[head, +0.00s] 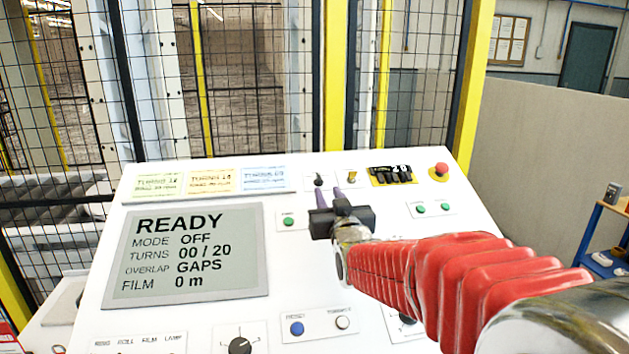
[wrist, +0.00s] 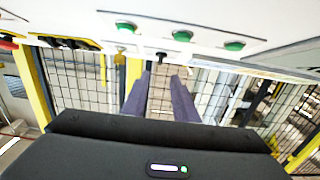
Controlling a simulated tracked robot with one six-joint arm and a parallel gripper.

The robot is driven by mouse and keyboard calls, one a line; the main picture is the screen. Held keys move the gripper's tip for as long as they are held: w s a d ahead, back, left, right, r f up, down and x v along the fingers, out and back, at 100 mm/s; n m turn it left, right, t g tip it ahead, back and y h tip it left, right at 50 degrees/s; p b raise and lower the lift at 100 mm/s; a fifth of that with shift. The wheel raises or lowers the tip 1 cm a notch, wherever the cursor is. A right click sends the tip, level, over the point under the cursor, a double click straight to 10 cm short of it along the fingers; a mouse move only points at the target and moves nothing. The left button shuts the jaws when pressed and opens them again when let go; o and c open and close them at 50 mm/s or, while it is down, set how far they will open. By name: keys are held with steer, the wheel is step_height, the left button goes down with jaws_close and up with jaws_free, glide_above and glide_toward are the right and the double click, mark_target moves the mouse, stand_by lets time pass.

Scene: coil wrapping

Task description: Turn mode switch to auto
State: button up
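A small black switch (head: 319,180) sits near the top middle of the white sloping control panel (head: 150,320). Its label is too small to read, so I cannot confirm it is the mode switch. The display (head: 195,253) reads READY, MODE OFF. My gripper (head: 330,191) is just in front of the switch, its two purple fingers apart. In the wrist view, my gripper's fingertips (wrist: 162,75) have a gap between them, and the black switch (wrist: 162,55) shows in line with that gap. The fingers appear empty. I cannot tell whether they touch the switch.
Green buttons (head: 288,221) lie nearby. A dark rotary knob (head: 240,345) is at the panel's lower edge. A mesh fence stands behind.

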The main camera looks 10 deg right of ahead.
mark_target(319, 178)
steer(key=shift+w, duration=5.2)
steer(key=shift+c, duration=0.6)
jaws_close()
steer(key=shift+a, duration=0.1)
